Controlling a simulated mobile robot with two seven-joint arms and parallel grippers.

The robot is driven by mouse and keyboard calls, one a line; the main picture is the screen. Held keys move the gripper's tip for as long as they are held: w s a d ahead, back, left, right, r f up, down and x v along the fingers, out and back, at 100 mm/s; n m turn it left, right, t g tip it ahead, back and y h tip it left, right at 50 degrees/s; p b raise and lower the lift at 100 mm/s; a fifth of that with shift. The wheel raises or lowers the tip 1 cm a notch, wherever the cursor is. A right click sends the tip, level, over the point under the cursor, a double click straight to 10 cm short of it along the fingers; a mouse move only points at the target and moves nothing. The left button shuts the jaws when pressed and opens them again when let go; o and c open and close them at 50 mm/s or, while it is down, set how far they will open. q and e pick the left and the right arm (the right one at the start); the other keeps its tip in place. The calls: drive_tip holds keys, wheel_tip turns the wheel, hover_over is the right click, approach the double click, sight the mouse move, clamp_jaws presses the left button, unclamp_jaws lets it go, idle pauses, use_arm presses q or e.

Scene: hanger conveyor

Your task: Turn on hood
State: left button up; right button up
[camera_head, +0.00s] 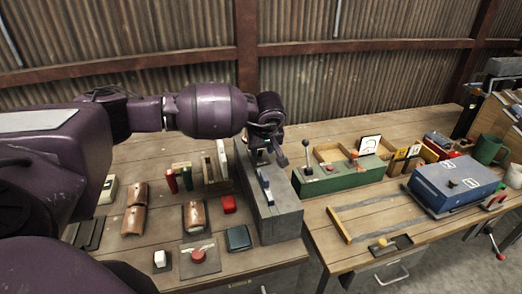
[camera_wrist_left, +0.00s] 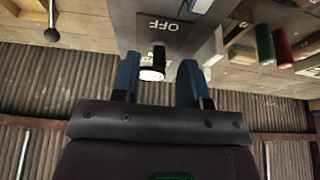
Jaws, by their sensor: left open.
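A long grey box (camera_head: 283,222) stands on the workbench just right of centre, with a dark blue strip-like part (camera_head: 265,187) on its top. In the left wrist view, the grey panel (camera_wrist_left: 185,45) carries the word OFF. My left gripper (camera_head: 270,156) is over the far end of the grey box. Its two blue fingers (camera_wrist_left: 158,82) are spread apart, with the lever tip between them and a gap on each side. My right gripper is not in view.
To the right are a green lever box (camera_head: 345,177) and a blue box (camera_head: 453,184). A corrugated wall (camera_head: 350,85) stands behind.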

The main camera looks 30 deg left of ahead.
sight(260, 153)
use_arm(q)
drive_tip(key=shift+x, duration=1.1)
drive_tip(key=shift+c, duration=0.3)
clamp_jaws()
